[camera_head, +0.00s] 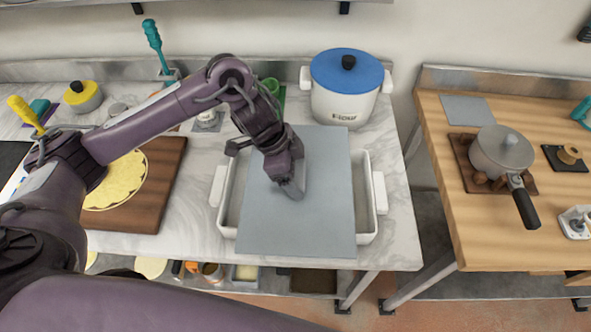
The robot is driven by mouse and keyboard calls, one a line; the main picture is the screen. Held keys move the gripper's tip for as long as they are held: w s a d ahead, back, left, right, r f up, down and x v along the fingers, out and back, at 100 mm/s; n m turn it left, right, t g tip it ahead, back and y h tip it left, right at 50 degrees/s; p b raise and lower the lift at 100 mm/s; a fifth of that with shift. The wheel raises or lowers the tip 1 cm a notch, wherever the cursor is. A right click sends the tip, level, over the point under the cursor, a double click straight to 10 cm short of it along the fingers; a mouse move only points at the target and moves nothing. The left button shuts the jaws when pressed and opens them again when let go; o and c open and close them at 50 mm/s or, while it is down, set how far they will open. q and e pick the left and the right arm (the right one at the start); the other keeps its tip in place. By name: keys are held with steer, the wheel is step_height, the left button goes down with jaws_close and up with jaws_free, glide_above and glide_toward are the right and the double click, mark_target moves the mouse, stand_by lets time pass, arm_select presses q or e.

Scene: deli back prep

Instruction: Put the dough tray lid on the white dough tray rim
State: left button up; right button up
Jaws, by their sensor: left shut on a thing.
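The dough tray lid (325,200) is a flat grey rectangular panel. It lies over the middle of the white dough tray (367,238), turned slightly against it. The lid reaches past the tray's back edge and a little past its front edge. Strips of the tray's inside show on the left and right, with a white handle on each side. I cannot tell whether the lid touches the rim. My left gripper (295,191) is over the lid's left-middle part, shut on the lid; its fingertips and any handle there are mostly hidden. My right gripper is not in view.
A white flour pot (345,108) with a blue lid stands close behind the tray. A cutting board (170,185) with dough (122,184) is left, partly behind my left arm. A wooden table (455,200) with a saucepan (501,151) stands right, across a gap.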

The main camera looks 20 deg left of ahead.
arm_select(q)
steer(key=shift+f, duration=0.2)
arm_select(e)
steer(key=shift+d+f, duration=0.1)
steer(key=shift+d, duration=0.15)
arm_select(q)
steer(key=o, duration=1.3)
steer(key=shift+c, duration=0.2)
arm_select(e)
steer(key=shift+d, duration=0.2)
